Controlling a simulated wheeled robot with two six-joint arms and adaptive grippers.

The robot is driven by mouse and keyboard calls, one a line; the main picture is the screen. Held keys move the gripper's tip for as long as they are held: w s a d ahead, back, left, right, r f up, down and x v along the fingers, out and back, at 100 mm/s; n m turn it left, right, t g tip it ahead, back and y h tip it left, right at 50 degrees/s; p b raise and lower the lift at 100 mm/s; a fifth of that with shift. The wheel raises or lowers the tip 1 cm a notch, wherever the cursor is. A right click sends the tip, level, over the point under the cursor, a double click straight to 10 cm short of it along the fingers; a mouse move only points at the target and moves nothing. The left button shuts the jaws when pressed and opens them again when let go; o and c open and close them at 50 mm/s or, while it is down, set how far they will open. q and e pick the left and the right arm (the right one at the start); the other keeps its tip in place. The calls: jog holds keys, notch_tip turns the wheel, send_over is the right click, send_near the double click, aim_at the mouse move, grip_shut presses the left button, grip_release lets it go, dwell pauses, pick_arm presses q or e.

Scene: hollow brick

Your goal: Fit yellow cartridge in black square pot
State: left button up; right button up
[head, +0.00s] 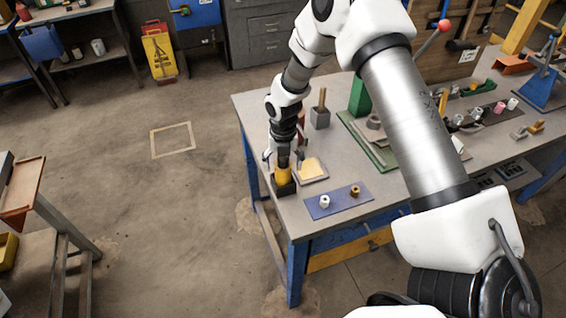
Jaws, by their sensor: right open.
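The yellow cartridge (283,174) stands upright with its lower end in the mouth of the black square pot (285,188), near the left edge of the table. How deep it sits is too small to tell. My right gripper (283,160) is directly above, pointing down, with its fingers apart around the cartridge's dark upper part. Whether the fingers touch it cannot be told. My left gripper is not in view.
A tray with yellowish contents (324,169) lies right beside the pot. A blue mat (339,201) holds a white and a brown small piece. A grey block with a wooden handle (320,117) stands behind. A green board (367,141) and several small parts lie further right.

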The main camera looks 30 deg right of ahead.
jog(key=shift+r, duration=0.1)
notch_tip(320, 180, up, 12)
jog(key=shift+f, duration=0.1)
dwell(0.6)
